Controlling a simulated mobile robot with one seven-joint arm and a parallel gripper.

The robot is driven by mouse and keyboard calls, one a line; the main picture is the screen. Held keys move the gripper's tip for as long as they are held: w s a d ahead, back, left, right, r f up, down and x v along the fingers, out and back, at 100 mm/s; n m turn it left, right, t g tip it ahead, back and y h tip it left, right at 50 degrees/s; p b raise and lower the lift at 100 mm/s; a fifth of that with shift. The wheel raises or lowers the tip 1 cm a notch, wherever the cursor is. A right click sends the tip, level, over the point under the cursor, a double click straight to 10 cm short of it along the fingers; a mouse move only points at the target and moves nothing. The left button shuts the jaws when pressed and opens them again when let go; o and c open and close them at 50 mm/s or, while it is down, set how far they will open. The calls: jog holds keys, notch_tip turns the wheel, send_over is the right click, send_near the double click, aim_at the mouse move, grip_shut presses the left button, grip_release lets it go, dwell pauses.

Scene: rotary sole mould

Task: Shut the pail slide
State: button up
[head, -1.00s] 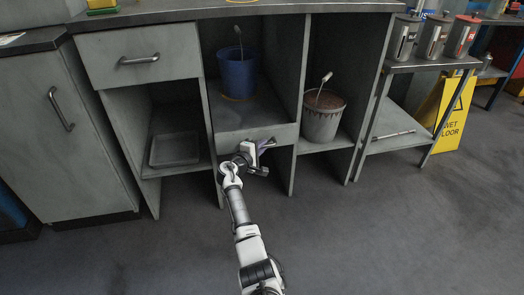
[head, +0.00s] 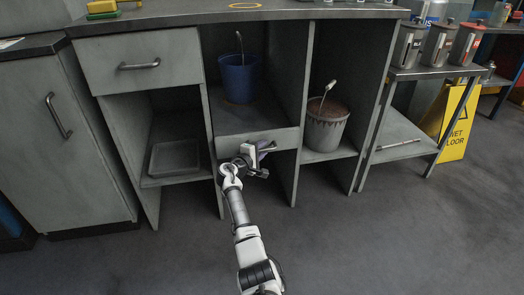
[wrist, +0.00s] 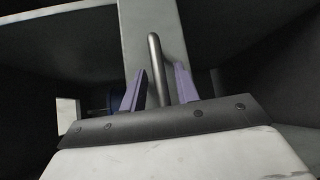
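The pail slide (head: 232,143) is a grey pull-out shelf with a front panel, in the middle bay of the bench. A blue pail (head: 239,80) with a handle sticking up stands on it, towards the back. My gripper (head: 262,152) is in front of the panel. In the wrist view, the slide's upright-looking bar handle (wrist: 155,68) shows between the two purple fingers of my gripper (wrist: 158,88). The fingers are apart, with a visible gap on each side of the bar. The lower end of the bar is hidden behind the gripper body.
A grey pail (head: 326,125) stands in the bay to the right. A shallow tray (head: 174,156) lies in the left bay under a drawer (head: 137,65). A side rack (head: 400,133) and a yellow wet-floor sign (head: 458,125) stand at right. The floor in front is clear.

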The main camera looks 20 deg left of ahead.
jog(key=shift+s, duration=0.1)
jog(key=p+v, duration=0.9)
jog(key=v, duration=0.4)
jog(key=shift+s, duration=0.35)
